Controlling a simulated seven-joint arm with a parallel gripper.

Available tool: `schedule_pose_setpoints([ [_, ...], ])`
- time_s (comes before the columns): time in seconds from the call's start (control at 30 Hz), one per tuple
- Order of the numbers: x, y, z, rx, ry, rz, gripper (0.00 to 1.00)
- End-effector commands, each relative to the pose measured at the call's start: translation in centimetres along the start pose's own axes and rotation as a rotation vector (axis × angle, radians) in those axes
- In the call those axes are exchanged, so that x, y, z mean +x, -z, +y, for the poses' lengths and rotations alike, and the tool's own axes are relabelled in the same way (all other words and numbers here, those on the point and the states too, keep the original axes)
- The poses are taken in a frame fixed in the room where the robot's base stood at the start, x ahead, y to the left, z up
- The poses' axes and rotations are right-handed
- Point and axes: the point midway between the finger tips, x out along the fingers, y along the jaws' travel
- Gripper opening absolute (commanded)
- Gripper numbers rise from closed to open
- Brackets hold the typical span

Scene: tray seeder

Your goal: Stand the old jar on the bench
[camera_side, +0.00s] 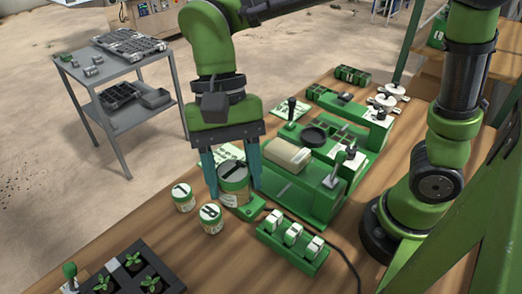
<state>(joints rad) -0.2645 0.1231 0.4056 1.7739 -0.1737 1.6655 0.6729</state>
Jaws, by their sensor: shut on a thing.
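My gripper (233,184) points down over the bench (185,245), its two teal fingers on either side of a jar (234,193) with a green lid and a dark mark on top. It is shut on this jar, which looks upright. The jar is just above or at a small green plate (246,208) on the seeder's near side; I cannot tell whether it touches it. No readable label tells which jar is the old one.
The green seeder (318,202) with levers is right of the jar. A green box with white switches (292,245) and a cable lies in front. A black seedling tray (165,275) is at the near left. Bare wood lies left and in front of the small jars.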

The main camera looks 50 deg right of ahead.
Motion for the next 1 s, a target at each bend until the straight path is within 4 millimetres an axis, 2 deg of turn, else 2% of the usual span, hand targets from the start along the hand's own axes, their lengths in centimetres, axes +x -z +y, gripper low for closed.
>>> schedule_pose_setpoints([
  [0.3,7.8,3.2,0.1,0.005,-0.005,-0.005,0.21],
  [0.73,14.7,6.1,0.1,0.005,-0.003,-0.004,0.2],
  [1.0,17.5,7.2,0.1,0.004,-0.001,-0.003,0.2],
])
